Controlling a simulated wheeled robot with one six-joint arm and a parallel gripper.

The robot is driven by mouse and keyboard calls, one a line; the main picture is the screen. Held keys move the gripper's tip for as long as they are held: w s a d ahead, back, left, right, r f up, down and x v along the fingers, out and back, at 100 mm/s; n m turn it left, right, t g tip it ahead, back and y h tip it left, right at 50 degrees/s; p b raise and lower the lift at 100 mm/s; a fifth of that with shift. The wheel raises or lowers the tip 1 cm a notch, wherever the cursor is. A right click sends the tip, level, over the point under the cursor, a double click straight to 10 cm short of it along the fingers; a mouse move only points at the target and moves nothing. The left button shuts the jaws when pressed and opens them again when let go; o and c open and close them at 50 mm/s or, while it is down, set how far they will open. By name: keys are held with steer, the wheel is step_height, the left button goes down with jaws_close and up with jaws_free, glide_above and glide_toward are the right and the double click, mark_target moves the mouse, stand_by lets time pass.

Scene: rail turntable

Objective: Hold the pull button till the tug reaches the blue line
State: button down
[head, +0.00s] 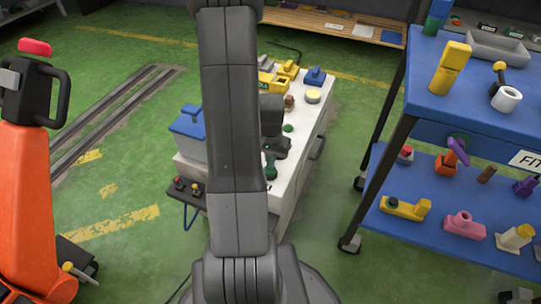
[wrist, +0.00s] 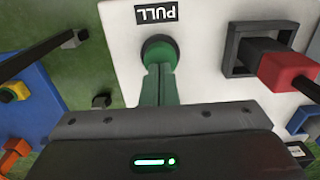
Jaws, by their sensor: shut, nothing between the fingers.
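A green round button (wrist: 158,50) sits on a white panel under a PULL label (wrist: 156,12) in the wrist view. My gripper (wrist: 157,68) is shut and empty, its green fingers over the button's near edge. They look in contact, but I cannot tell whether the button is pressed in. In the head view my gripper (head: 270,172) is low over the white console (head: 307,140), partly behind my arm. I cannot make out the blue line. An orange machine with a black handle (head: 25,190) stands at the left; I cannot tell whether it is the tug.
A red block in a dark square frame (wrist: 285,68) is right of the button. Rails (head: 115,115) run across the green floor at left. A blue shelf cart (head: 455,105) with several parts stands at right. A blue-lidded box (head: 190,125) is left of my arm.

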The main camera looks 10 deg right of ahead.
steer(key=shift+f, duration=0.2)
steer(key=shift+f+b, duration=0.55)
steer(key=shift+f, duration=0.25)
steer(key=shift+s+f, duration=0.2)
steer(key=shift+f, duration=0.1)
steer(key=shift+s+f, duration=0.1)
steer(key=shift+f, duration=0.05)
stand_by(1.9)
stand_by(3.7)
step_height(320, 180, up, 15)
steer(key=p, duration=0.6)
steer(key=shift+w, duration=0.3)
